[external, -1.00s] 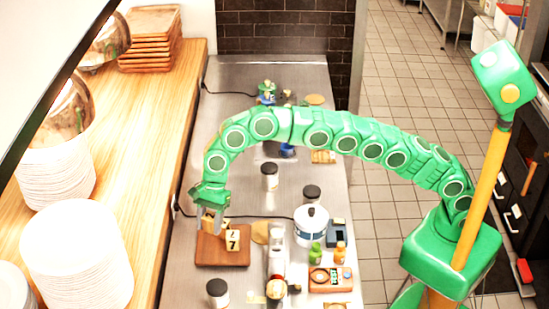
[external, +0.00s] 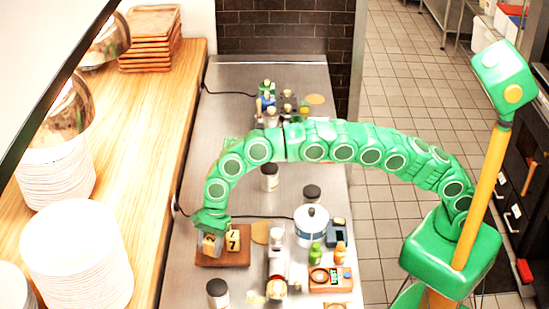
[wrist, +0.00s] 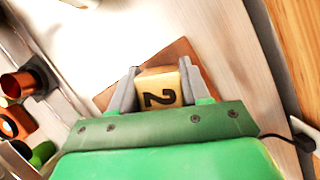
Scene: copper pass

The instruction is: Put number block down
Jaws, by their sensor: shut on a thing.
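My gripper (external: 211,243) is shut on a yellow-tan number block (wrist: 160,88) marked with a dark 2, which sits between the two grey fingers in the wrist view. In the external view the held block (external: 209,245) is partly covered by the fingers. It is over the left part of a brown wooden board (external: 225,260). Another pale number block (external: 233,239), showing a 7, stands on the board just right of the gripper. The board's edge also shows behind the block in the wrist view (wrist: 180,50). I cannot tell whether the held block touches the board.
A round tan disc (external: 261,233) lies right of the board. A dark-lidded jar (external: 218,293) stands below it, another jar (external: 270,178) above. A white pot (external: 311,226) and small bottles crowd the right. Stacked white plates (external: 75,255) fill the wooden counter at left.

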